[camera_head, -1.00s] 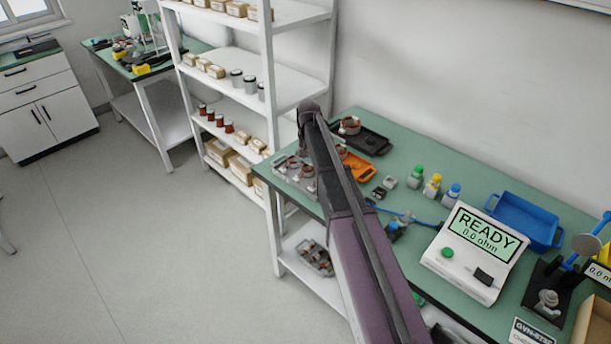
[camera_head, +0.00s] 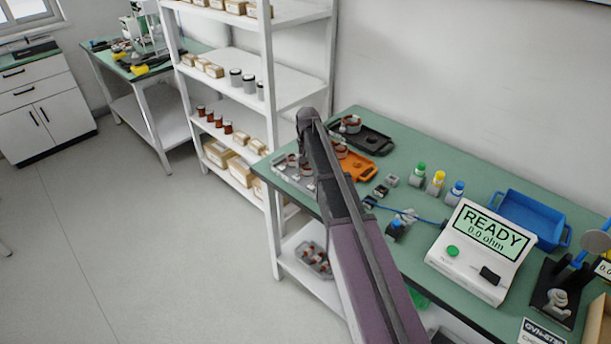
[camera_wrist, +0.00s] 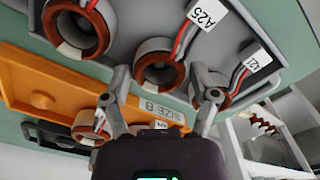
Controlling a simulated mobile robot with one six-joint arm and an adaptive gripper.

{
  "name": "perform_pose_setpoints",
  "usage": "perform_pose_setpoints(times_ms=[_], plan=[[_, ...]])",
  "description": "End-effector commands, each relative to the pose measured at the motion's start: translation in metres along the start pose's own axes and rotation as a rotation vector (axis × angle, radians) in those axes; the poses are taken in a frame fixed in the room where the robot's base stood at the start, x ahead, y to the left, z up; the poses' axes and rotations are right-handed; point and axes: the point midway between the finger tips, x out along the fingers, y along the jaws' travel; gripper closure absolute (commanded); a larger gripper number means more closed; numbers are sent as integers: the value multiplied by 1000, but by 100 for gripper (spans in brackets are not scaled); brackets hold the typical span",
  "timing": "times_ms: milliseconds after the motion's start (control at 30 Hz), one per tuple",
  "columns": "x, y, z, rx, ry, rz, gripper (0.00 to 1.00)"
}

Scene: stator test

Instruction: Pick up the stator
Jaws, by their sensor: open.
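Copper-wound stator rings lie in a grey tray (camera_wrist: 130,14) in the wrist view: one at left (camera_wrist: 98,38), a middle one (camera_wrist: 181,74) and a right one (camera_wrist: 228,92). White tags read A25 and what looks like A21. My gripper (camera_wrist: 168,88) is open, its fingers spread either side of the middle stator; I cannot tell whether they touch anything. Another stator (camera_wrist: 85,130) sits in the orange tray (camera_wrist: 45,80). In the head view, the grey tray (camera_head: 283,174) is at the bench's left end; my arm hides the gripper and part of the trays.
A black tray (camera_head: 378,143) with a stator stands behind the orange one. Small bottles (camera_head: 437,184), a blue bin (camera_head: 530,218) and a READY 0.0 ohm meter (camera_head: 480,250) stand to the right on the green bench. White shelving (camera_head: 245,80) rises behind the bench's left end.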

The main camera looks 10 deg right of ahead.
Motion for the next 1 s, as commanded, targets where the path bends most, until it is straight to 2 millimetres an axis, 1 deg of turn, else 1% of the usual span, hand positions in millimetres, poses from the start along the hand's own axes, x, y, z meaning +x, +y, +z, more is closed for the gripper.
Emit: perform_pose_setpoints(times_ms=[33,200,867,967,1000], plan=[[7,0,0,0,0,0,23],[14,0,0,0,0,0,23],[14,0,0,0,0,0,23],[14,0,0,0,0,0,50],[14,0,0,0,0,0,62]])
